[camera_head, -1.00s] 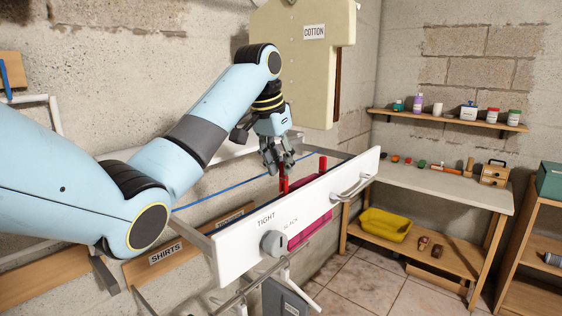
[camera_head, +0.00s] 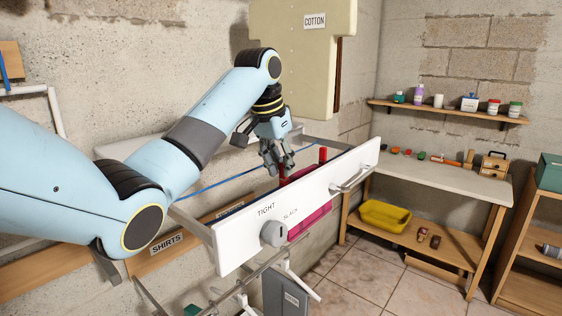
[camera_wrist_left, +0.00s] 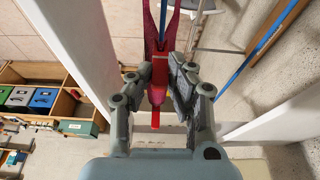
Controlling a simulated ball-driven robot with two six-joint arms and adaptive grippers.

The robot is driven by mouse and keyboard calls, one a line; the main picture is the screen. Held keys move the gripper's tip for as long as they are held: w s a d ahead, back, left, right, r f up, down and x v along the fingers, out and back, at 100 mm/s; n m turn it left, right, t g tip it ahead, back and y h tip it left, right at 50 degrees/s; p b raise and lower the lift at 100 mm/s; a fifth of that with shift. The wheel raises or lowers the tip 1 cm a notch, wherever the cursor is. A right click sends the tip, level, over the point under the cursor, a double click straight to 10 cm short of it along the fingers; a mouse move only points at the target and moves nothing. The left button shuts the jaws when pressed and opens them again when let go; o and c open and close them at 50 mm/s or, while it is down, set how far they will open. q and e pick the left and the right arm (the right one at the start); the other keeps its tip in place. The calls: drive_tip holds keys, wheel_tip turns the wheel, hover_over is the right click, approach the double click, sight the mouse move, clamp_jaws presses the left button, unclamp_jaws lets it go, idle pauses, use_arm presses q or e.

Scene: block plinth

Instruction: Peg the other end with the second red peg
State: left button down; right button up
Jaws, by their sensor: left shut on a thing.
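My left gripper (camera_head: 277,163) is shut on a red peg (camera_wrist_left: 158,72) just behind the white front panel (camera_head: 300,208). In the left wrist view, the peg lies between both fingers (camera_wrist_left: 165,80), at the magenta cloth (camera_wrist_left: 160,38) and beside the blue line (camera_wrist_left: 161,15). Whether the peg grips cloth and line is hidden by the fingers. Another red peg (camera_head: 323,155) stands upright farther right along the panel. The magenta cloth also shows below the panel in the head view (camera_head: 311,222). My right gripper is not in view.
The panel carries a grey knob (camera_head: 274,233) marked TIGHT and SLACK and a handle (camera_head: 354,180). A bench (camera_head: 440,180) with small items stands at the right, with a yellow tub (camera_head: 385,217) below. A COTTON board (camera_head: 300,60) hangs behind the arm.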

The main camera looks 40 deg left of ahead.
use_arm(q)
drive_tip(key=shift+f, duration=0.25)
drive_tip(key=c, duration=0.7)
unclamp_jaws()
drive_tip(key=shift+r, duration=0.1)
drive_tip(key=shift+r, duration=2.4)
